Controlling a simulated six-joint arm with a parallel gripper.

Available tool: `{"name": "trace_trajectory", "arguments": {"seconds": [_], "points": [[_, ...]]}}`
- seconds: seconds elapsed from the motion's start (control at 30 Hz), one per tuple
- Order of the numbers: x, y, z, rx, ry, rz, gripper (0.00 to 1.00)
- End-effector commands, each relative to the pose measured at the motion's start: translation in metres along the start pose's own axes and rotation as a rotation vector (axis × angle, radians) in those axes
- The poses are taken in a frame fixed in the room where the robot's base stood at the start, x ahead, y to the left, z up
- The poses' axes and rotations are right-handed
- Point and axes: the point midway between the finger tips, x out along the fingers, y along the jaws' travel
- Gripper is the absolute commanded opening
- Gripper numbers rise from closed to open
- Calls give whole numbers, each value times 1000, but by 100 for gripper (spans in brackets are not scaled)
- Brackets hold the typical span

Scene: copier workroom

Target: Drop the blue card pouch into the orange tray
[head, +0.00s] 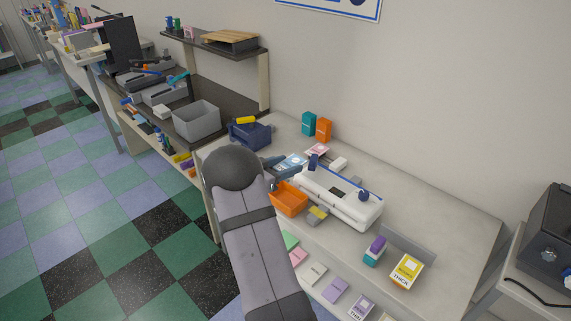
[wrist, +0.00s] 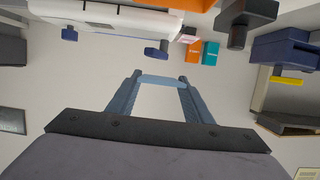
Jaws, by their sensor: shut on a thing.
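The blue card pouch (head: 293,160) is a flat, light blue piece at my gripper's jaws in the head view. In the wrist view the pouch (wrist: 162,81) shows as a thin pale blue strip between the fingertips. My gripper (head: 287,168) is shut on it; the wrist view also shows the gripper (wrist: 162,78). The orange tray (head: 288,200) sits on the counter just below and in front of the gripper in the head view, partly covered by my arm. An orange part (wrist: 165,4) at the wrist view's top edge looks like the tray.
A white laminator-like machine (head: 347,203) stands right of the tray. A small grey-and-yellow block (head: 317,215) sits beside the tray. Teal (head: 308,123) and orange (head: 324,130) boxes stand by the wall.

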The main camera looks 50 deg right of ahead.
Motion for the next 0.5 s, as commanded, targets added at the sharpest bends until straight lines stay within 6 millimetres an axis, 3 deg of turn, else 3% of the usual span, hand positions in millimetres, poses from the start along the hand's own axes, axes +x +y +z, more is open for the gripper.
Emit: {"name": "trace_trajectory", "arguments": {"seconds": [0.5], "points": [[13, 0, 41, 0, 0, 0, 22]]}}
